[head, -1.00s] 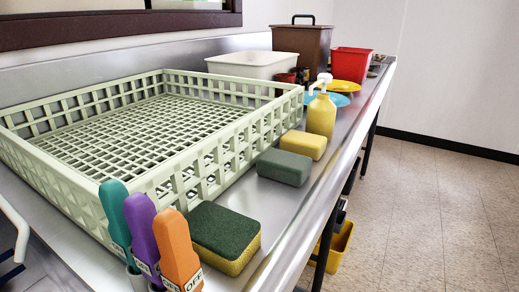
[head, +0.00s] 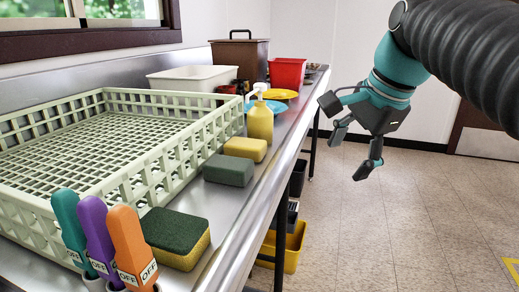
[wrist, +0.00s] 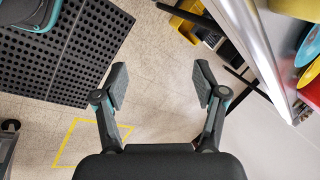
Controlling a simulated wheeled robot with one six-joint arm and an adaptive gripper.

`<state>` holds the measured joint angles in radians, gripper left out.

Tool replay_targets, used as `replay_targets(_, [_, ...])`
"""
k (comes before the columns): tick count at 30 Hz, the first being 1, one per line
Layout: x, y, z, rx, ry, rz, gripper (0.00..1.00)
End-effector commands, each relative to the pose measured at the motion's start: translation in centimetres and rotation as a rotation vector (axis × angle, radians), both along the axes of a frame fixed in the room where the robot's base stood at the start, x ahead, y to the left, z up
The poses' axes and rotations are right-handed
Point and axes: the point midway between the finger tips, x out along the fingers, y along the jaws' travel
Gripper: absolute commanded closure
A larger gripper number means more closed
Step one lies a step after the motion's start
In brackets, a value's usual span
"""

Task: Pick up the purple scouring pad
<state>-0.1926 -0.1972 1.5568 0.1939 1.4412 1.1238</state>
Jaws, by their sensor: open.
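I see no purple scouring pad in either view. Pads on the counter are a green and yellow sponge (head: 176,238) by the front of the rack, a grey-green pad (head: 229,170) behind it and a yellow sponge (head: 245,149) farther back. My gripper (head: 352,153) is open and empty, over the floor to the right of the counter. In the wrist view, its two fingers (wrist: 160,86) are spread with only floor between them.
A pale green rack (head: 190,158) fills much of the steel counter. Teal, purple (head: 97,232) and orange OFF levers stand at its front. A yellow soap bottle (head: 260,122), red bin (head: 287,73) and brown box (head: 239,58) stand behind. A yellow bin (head: 290,246) is under the counter.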

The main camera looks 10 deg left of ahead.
Motion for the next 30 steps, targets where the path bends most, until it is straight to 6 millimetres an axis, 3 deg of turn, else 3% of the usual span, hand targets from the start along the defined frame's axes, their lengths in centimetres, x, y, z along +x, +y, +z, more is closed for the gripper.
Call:
replay_targets(6, [3.9,5.5,5.0,0.140,0.174,-0.240,0.29])
replay_targets(15, [6.1,11.5,8.5,0.229,0.401,-0.524,0.29])
replay_targets(23, [6.3,13.4,9.1,0.241,0.477,-0.627,0.29])
replay_targets(30, [6.2,14.2,7.4,0.240,0.483,-0.634,0.29])
